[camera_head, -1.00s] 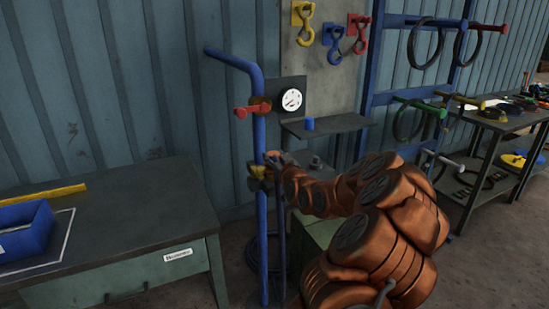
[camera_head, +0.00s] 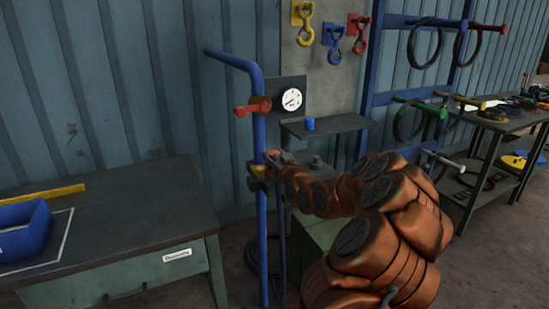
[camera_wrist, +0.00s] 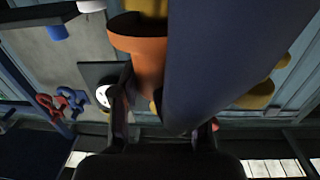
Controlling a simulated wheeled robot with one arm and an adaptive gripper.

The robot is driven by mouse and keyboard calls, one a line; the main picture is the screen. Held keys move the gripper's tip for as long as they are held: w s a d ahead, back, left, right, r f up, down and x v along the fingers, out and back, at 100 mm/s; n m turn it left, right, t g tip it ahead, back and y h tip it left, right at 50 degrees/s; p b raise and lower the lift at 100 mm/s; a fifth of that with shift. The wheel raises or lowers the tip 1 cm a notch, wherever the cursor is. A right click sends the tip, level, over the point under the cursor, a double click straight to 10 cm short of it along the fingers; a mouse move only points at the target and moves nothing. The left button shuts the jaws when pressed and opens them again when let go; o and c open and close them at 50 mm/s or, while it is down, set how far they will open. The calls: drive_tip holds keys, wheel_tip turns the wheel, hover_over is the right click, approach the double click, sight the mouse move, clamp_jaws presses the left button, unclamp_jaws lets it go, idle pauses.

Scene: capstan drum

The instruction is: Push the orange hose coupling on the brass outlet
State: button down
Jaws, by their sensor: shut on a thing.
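The orange hose coupling (camera_wrist: 138,38) is between my gripper's fingers in the wrist view, its wide rim toward the top of the picture. My gripper (camera_wrist: 165,130) is shut on it; in the head view my gripper (camera_head: 275,162) is close beside the blue standpipe (camera_head: 261,125). The brass outlet (camera_head: 257,173) is on the standpipe at gripper height. A yellow-brass part (camera_wrist: 147,6) shows just beyond the coupling's rim in the wrist view. Whether coupling and brass touch, I cannot tell. A large dark blue cylinder (camera_wrist: 220,60) hides the coupling's right side.
A red valve handle (camera_head: 252,107) and a gauge (camera_head: 291,99) are above the outlet. A small shelf (camera_head: 330,125) with a blue cup (camera_head: 309,124) stands to the right. A bench (camera_head: 120,225) with a blue bin (camera_head: 25,230) is at left. A dark hose (camera_head: 282,235) hangs below my gripper.

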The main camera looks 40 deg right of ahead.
drive_tip(key=shift+f+b, duration=0.55)
drive_tip(key=shift+b, duration=0.1)
drive_tip(key=c, duration=0.5)
unclamp_jaws()
drive_tip(key=v, duration=0.7)
drive_tip(key=shift+s, duration=0.3)
